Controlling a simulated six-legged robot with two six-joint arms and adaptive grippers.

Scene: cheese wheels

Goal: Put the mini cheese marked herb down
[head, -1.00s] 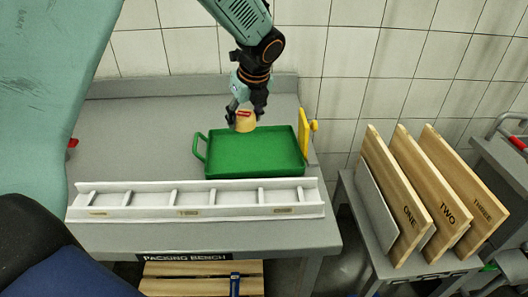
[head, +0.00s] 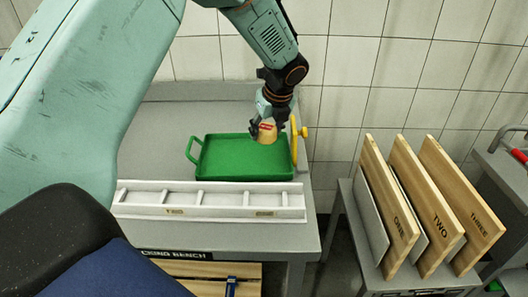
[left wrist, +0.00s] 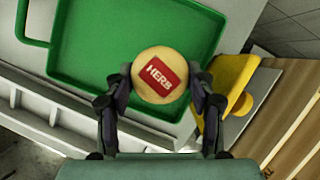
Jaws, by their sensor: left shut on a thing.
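The mini cheese (head: 267,136) is a small pale yellow round with a red label. The gripper and cheese are over the right part of the green tray (head: 225,160); I cannot tell whether the cheese touches the tray. My right gripper is not in view.
A white rack with several compartments (head: 210,212) lies along the front of the packing bench (head: 150,125). A yellow piece (head: 296,140) stands at the tray's right edge. Wooden boards marked ONE (head: 385,195), TWO (head: 428,195) and THREE (head: 460,195) stand on a side table at right.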

